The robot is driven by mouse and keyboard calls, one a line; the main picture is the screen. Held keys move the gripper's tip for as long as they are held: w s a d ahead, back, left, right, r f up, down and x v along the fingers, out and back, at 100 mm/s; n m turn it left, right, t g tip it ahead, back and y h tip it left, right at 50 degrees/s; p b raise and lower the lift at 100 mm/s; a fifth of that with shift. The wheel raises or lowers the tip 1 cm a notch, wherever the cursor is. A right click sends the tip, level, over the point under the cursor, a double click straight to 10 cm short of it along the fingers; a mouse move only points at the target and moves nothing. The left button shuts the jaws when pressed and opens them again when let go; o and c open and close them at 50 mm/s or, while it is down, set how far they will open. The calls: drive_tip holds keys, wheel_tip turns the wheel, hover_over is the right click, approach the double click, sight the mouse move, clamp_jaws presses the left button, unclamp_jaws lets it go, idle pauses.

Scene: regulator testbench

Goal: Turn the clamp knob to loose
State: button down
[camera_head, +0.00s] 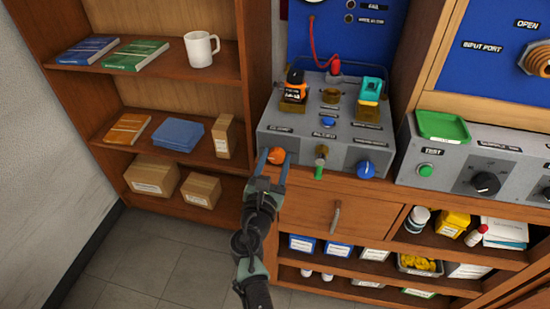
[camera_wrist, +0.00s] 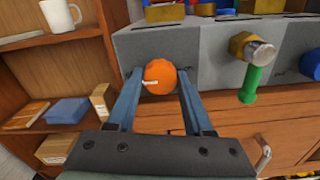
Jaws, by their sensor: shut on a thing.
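An orange round knob (camera_head: 276,155) sits on the front face of the grey test bench box (camera_head: 345,143), at its lower left. It shows large in the wrist view (camera_wrist: 160,77), with a small white mark on its left side. My gripper (camera_head: 275,160) reaches it from the front, with one blue finger on each side, and is shut on the knob. The label lettering near the knob is too small to read. A blue knob (camera_head: 365,169) is at the right of the same face, and a brass fitting with a green handle (camera_head: 319,168) is between them.
An orange-black device (camera_head: 294,88) and a teal device (camera_head: 369,90) stand on the box. A drawer with a handle (camera_head: 336,214) is below. Shelves with a white mug (camera_head: 201,49), books and cartons stand left. Another grey panel with a black knob (camera_head: 485,183) stands right.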

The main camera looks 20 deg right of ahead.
idle(0.4)
drive_tip(key=shift+c, duration=1.5)
unclamp_jaws()
drive_tip(key=p+v, duration=0.1)
drive_tip(key=v, duration=1.2)
